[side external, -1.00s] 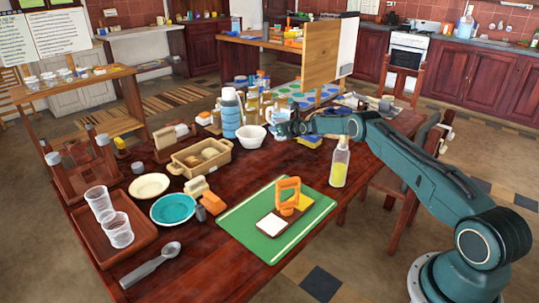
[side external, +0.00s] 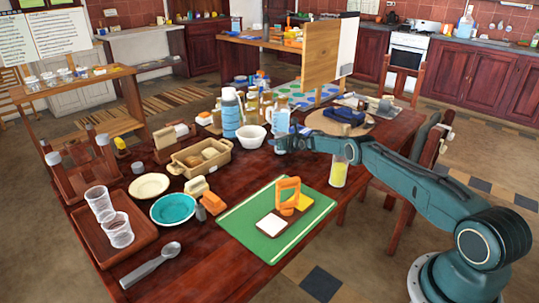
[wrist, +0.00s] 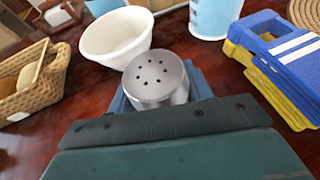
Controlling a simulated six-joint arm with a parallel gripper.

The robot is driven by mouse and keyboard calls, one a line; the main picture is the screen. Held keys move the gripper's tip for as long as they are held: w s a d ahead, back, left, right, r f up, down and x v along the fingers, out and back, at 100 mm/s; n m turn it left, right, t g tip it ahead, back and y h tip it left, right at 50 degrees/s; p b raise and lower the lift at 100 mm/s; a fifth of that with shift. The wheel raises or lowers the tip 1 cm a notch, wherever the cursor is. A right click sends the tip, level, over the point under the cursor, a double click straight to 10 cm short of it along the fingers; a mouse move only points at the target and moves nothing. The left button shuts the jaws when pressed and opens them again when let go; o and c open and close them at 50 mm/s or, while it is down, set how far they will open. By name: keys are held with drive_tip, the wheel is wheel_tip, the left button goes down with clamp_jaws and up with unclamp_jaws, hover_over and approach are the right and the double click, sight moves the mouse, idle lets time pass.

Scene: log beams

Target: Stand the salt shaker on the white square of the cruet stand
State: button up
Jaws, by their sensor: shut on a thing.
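In the wrist view a shaker with a silver, holed top (wrist: 155,78) sits between my gripper's fingers (wrist: 160,92). I take it to be the salt shaker; its lower body is hidden. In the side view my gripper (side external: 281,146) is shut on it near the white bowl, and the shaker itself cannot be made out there. The cruet stand (side external: 284,213) lies on a green board nearer the camera, away from my gripper. It has an upright orange handle (side external: 288,193), a white square (side external: 271,224) and a yellow square (side external: 303,202). The white square is bare.
The white bowl (side external: 251,136) and a blue jug (side external: 282,121) stand close to my gripper. A bottle with yellow liquid (side external: 339,172) stands beside my arm. The bread basket (side external: 200,157) and teal plate (side external: 173,210) are left. The green board (side external: 240,228) has free room around the stand.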

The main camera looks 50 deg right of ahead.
drive_tip(key=shift+f, duration=0.3)
drive_tip(key=shift+f, duration=0.1)
drive_tip(key=o, duration=1.1)
drive_tip(key=shift+f, duration=0.1)
drive_tip(key=shift+o, duration=0.2)
drive_tip(key=shift+r, duration=0.2)
drive_tip(key=shift+s+r, duration=0.2)
drive_tip(key=shift+s, duration=0.2)
drive_tip(key=shift+v, duration=1.9)
wheel_tip(320, 180, up, 7)
drive_tip(key=shift+a, duration=0.15)
drive_tip(key=shift+s, duration=0.1)
